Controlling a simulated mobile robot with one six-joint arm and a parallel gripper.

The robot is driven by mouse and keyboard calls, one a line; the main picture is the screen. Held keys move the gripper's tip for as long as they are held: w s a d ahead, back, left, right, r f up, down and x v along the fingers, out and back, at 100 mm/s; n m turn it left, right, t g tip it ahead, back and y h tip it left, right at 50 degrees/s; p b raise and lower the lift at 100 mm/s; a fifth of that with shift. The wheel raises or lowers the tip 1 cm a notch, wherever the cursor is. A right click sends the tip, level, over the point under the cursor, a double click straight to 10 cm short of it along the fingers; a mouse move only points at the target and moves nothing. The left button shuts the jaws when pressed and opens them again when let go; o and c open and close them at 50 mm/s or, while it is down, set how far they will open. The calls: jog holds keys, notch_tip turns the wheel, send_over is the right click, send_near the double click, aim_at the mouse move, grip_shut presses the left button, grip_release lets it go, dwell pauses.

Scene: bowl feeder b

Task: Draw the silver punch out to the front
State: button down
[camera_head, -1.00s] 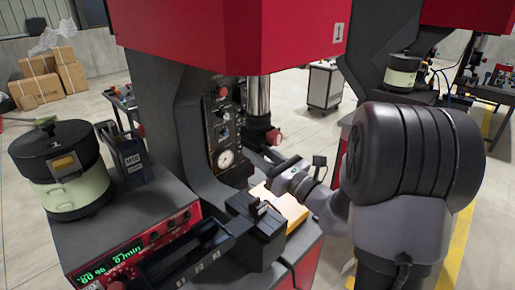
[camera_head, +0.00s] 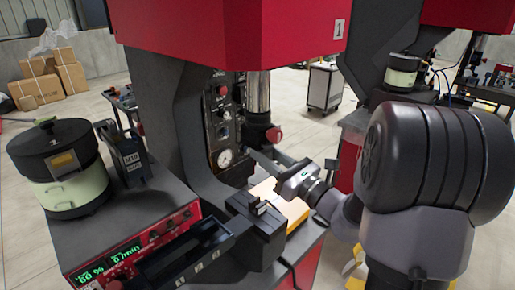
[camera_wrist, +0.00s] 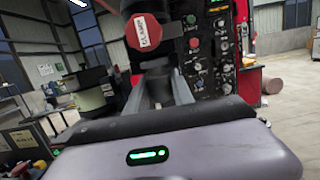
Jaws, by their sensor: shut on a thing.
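My gripper (camera_head: 272,170) is at the press, just below its black tool holder (camera_head: 258,128). In the wrist view my two grey fingers (camera_wrist: 159,90) reach forward under the holder. A grey piece between them, taken as the silver punch (camera_wrist: 157,88), is small and mostly hidden. My gripper is shut on it. The holder has a red knob marked CLAMP (camera_wrist: 143,32), also visible in the head view (camera_head: 273,134). I cannot tell how far the punch is out of the holder.
The press panel (camera_head: 224,125) with a gauge and buttons stands behind my gripper. A pale orange plate (camera_head: 290,212) and a black block (camera_head: 255,232) lie below. The bowl feeder (camera_head: 62,165) and a red control box (camera_head: 135,250) are at the left.

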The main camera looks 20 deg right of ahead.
aim_at(271, 154)
jog(key=shift+r+b+v, duration=0.25)
jog(key=shift+b+v, duration=0.1)
jog(key=shift+v, duration=0.85)
jog(key=shift+r+b+v, duration=0.25)
jog(key=shift+b+v, duration=0.1)
jog(key=shift+v, duration=0.85)
